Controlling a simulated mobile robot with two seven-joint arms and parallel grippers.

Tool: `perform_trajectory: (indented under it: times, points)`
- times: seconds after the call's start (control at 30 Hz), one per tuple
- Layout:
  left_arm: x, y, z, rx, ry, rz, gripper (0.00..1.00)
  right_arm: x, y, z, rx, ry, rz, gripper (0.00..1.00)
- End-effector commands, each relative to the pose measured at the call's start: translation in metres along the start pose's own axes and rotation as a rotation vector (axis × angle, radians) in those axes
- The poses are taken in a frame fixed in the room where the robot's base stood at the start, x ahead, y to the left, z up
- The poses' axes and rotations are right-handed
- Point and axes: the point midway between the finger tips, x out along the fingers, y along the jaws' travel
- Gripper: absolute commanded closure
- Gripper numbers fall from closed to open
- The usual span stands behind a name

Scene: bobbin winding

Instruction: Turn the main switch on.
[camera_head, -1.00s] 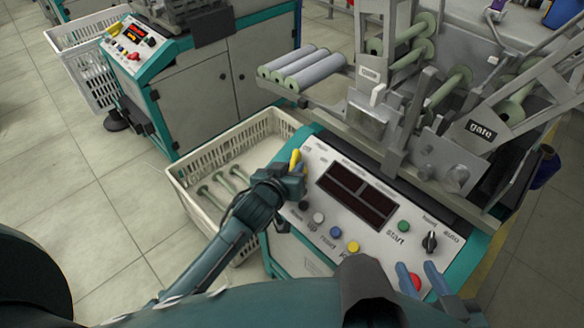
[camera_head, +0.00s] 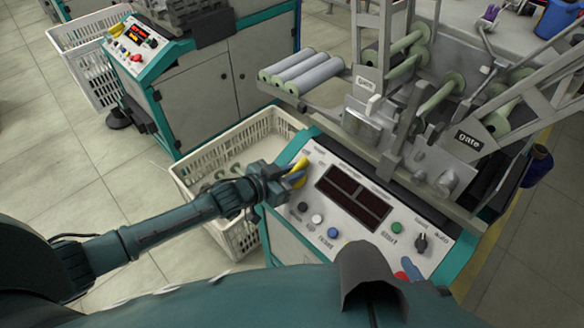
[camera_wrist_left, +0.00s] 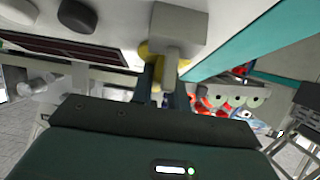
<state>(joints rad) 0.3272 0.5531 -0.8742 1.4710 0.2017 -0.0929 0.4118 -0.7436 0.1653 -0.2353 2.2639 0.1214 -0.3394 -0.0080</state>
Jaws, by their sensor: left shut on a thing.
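The main switch (camera_head: 301,168) shows as a yellow part at the top left corner of the white control panel (camera_head: 315,216). My left gripper (camera_head: 294,178) comes in from the left and is shut on it. In the left wrist view, the switch (camera_wrist_left: 178,28) shows a grey block and a yellow part held at the fingertips of my left gripper (camera_wrist_left: 166,88). The gripper hides part of the switch, so its setting cannot be read. The display (camera_head: 352,197) is dark. My right gripper (camera_head: 411,269) is at the panel's lower right, mostly hidden, by a red button.
Black, white, blue and green buttons and a black knob (camera_head: 421,242) sit on the panel. The winding machine with metal arms (camera_head: 440,150) rises behind it. A white crate (camera_head: 232,160) stands to the left, and a second machine (camera_head: 205,95) with a lit display stands farther back.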

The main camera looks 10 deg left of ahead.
Motion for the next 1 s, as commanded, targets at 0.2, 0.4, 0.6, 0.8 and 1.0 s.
perform_trajectory:
  times: [0.2, 0.4, 0.6, 0.8, 1.0]
  points:
    - [0.0005, -0.0046, -0.0026, 0.145, 0.001, 0.133, 1.00, 0.0013, -0.0011, 0.0017, 0.002, -0.006, -0.003, 0.64]
    - [0.0005, -0.0032, -0.0024, 0.241, 0.001, 0.233, 1.00, 0.0007, -0.0009, 0.0005, 0.001, -0.005, -0.002, 0.64]
    - [0.0006, -0.0021, -0.0023, 0.304, 0.002, 0.300, 1.00, 0.0000, -0.0003, -0.0006, 0.000, -0.006, -0.002, 0.64]
    - [0.0008, -0.0011, -0.0018, 0.334, 0.002, 0.334, 1.00, -0.0003, 0.0002, -0.0002, 0.000, -0.011, -0.001, 0.64]
    - [0.0008, -0.0003, -0.0016, 0.344, 0.003, 0.344, 1.00, -0.0001, 0.0005, 0.0013, 0.000, -0.015, -0.001, 0.64]
